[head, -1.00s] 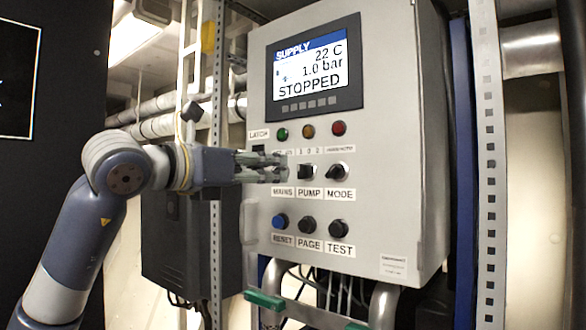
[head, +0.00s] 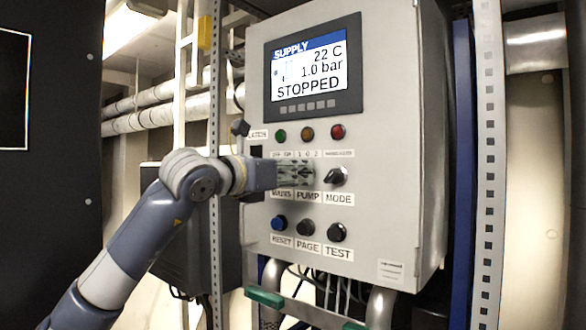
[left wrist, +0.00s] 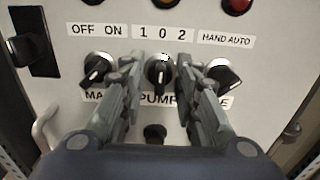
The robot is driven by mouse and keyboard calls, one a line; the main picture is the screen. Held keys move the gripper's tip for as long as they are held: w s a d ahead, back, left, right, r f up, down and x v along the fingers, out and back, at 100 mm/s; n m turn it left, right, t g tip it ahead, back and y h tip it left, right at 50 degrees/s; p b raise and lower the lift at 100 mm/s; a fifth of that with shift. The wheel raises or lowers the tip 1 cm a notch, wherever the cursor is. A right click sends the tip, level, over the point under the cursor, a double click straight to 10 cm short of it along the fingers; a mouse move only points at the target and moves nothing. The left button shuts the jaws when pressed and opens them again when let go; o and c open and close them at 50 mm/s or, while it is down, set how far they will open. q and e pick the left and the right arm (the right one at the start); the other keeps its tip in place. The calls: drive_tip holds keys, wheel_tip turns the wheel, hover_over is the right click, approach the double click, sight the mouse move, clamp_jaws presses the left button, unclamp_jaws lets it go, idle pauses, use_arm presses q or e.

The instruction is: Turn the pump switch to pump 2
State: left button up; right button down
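The pump switch (left wrist: 159,72) is a black rotary knob under the label "1 0 2" (left wrist: 163,32) in the left wrist view. Its handle looks close to upright, near 0. My left gripper (left wrist: 160,80) has its fingers apart, one on each side of the pump switch; I cannot tell whether they touch it. In the head view my left gripper (head: 312,174) covers the pump switch and the mains switch. The mains switch (left wrist: 97,68) is left of the fingers and the mode switch (left wrist: 222,75) is right, partly behind a finger. My right gripper is not in view.
The grey control panel (head: 395,120) has a screen (head: 310,68) reading "STOPPED", 22 C and 1.0 bar. Reset (head: 279,222), page (head: 305,227) and test (head: 337,232) buttons sit below the switches. A latch handle (left wrist: 32,46) is at far left.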

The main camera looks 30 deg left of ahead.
use_arm(q)
clamp_jaws()
drive_tip(key=shift+m, duration=0.4)
drive_tip(key=m, duration=0.3)
drive_tip(key=shift+d+m, duration=0.15)
drive_tip(key=shift+m, duration=0.25)
drive_tip(key=shift+d+m, duration=0.15)
drive_tip(key=shift+m, duration=2.05)
unclamp_jaws()
